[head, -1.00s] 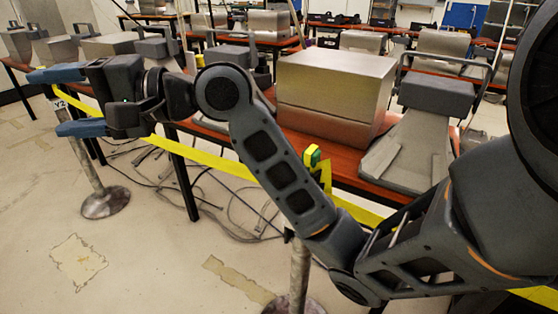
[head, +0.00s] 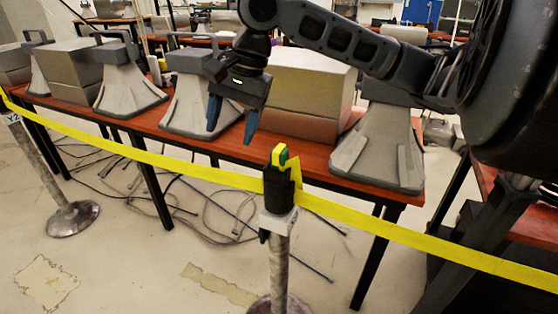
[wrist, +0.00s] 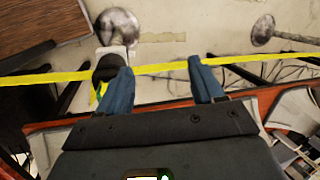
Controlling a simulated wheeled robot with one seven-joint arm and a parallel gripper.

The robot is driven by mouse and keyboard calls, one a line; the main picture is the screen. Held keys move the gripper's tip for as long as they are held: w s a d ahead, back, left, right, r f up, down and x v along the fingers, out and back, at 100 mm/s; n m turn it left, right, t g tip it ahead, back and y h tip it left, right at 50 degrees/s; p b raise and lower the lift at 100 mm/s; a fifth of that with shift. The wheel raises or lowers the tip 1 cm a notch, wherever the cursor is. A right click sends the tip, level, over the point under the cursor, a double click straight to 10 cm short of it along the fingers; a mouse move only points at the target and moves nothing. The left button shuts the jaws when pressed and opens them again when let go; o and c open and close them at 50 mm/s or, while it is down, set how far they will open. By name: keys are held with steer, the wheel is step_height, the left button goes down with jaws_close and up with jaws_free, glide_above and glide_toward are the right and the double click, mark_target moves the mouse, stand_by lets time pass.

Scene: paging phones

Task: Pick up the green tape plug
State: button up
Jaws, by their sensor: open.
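The green tape plug (head: 280,155), green with yellow, sits on top of the black head (head: 279,188) of a stanchion post in the middle of the head view. My gripper (head: 231,130) is open and empty, pointing down with blue fingers, to the upper left of the plug and apart from it. In the wrist view my open gripper (wrist: 158,72) has its left finger beside the black post head (wrist: 108,68).
Yellow barrier tape (head: 130,152) runs both ways from the post (head: 279,262). Behind it a red-brown table (head: 308,171) carries grey phone-like units (head: 380,145) and metal boxes (head: 312,85). Another post (head: 50,165) stands at left. Cables lie on the floor.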

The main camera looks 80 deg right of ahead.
mark_target(279, 149)
steer(key=s+d+g, duration=0.1)
steer(key=s, duration=0.1)
steer(key=s+d+m+g, duration=0.1)
steer(key=s+d, duration=0.1)
steer(key=s, duration=0.1)
steer(key=s+d+m+g+h, duration=0.1)
steer(key=s, duration=0.2)
steer(key=shift+s+d+f, duration=0.15)
steer(key=shift+d+f, duration=0.05)
steer(key=shift+f, duration=0.05)
steer(key=shift+s+d+f+m, duration=0.1)
steer(key=shift+s+f+m, duration=0.1)
steer(key=shift+m, duration=0.1)
steer(key=f, duration=0.7)
steer(key=shift+w+d+f, duration=0.15)
steer(key=shift+w+f, duration=0.05)
steer(key=shift+w, duration=0.1)
steer(key=c, duration=1.1)
